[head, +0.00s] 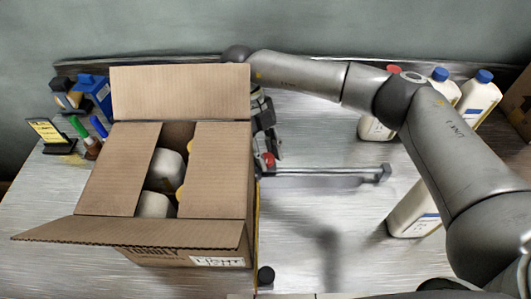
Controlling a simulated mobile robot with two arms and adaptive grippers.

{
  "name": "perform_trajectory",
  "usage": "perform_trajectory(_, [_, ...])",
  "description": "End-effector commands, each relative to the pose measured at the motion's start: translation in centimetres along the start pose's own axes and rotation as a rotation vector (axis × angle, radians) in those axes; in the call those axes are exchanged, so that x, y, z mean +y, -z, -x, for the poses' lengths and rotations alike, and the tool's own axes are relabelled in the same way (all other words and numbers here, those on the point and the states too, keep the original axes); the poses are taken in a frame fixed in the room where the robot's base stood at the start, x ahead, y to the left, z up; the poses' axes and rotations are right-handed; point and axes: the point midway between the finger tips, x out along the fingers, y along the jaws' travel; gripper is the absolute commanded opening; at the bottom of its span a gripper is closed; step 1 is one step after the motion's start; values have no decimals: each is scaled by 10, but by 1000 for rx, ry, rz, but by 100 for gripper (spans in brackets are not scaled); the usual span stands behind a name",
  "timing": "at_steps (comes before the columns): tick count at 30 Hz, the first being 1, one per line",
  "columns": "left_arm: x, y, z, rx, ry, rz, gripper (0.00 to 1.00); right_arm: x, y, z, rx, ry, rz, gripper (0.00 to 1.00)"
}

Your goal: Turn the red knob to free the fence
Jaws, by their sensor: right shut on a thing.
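The red knob (268,160) shows as a small red patch just right of the cardboard box. My right gripper (271,153) comes down from the back beside the box's right wall, with its fingers at the knob. It is shut on the knob; the fingers hide much of it. A grey metal bar (325,172), seemingly part of the fence, runs right from beside the knob to an upright end piece (384,173). The rest of the fence is hard to make out beside the box. My left gripper is not in view.
The open cardboard box (180,257) holds white bottles (166,171), its flaps spread. White bottles with blue caps (478,98) and a red-capped one (376,129) stand at the right. Markers (84,133) and a small sign stand left.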

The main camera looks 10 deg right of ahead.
Motion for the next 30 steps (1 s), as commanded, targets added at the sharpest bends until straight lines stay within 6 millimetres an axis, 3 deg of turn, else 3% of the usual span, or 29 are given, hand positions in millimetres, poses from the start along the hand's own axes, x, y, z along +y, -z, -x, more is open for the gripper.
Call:
perform_trajectory(10, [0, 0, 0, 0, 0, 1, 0, 0, 0, 2, -5, 2, 1, 9])
perform_trajectory(11, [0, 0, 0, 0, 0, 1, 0, 0, 0, 2, -5, 2, 1, 34])
perform_trajectory(16, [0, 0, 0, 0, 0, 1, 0, 0, 0, 2, -3, 1, 0, 54])
perform_trajectory(30, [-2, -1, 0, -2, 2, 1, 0, 0, 0, 0, -1, 0, -1, 54])
